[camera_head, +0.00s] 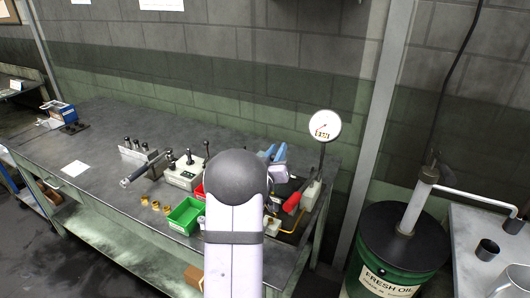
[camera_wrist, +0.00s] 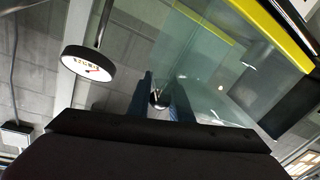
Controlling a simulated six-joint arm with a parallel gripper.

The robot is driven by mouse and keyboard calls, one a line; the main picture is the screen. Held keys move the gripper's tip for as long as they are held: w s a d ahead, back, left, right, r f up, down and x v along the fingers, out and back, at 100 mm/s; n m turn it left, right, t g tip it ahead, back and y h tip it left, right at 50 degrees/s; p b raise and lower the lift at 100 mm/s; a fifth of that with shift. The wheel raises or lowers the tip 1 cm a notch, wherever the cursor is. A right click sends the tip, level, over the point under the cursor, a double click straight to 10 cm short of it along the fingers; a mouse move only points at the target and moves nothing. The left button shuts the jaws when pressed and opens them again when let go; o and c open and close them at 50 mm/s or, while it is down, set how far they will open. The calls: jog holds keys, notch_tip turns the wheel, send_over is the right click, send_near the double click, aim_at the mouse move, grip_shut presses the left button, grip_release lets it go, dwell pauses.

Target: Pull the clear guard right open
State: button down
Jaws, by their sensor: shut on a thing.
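The clear guard (camera_wrist: 205,50) fills the upper middle and right of the wrist view, a see-through pane with a yellow strip (camera_wrist: 272,33) along its upper edge. My gripper (camera_wrist: 160,98) shows there with its two blue fingers shut around a small dark, shiny knob. The knob lies against the pane in the picture; its joint to the guard is hidden. In the head view my pale arm covers the middle of the scene, and I cannot make out the guard or the grip.
A round gauge (camera_head: 325,125) stands at the bench's right end, also in the wrist view (camera_wrist: 87,62). A green bin (camera_head: 186,215), brass pieces (camera_head: 155,205), a lever box (camera_head: 186,172) and a red-handled tool (camera_head: 294,201) crowd the bench (camera_head: 105,170). A green oil drum (camera_head: 400,262) stands right.

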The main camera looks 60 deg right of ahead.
jog(key=shift+s, duration=1.2)
jog(key=c, duration=1.9)
grip_release()
jog(key=shift+o, duration=0.2)
jog(key=s+a+b, duration=0.1)
jog(key=a+b, duration=0.1)
jog(key=a, duration=0.5)
jog(key=shift+a+b, duration=0.15)
jog(key=shift+b, duration=0.15)
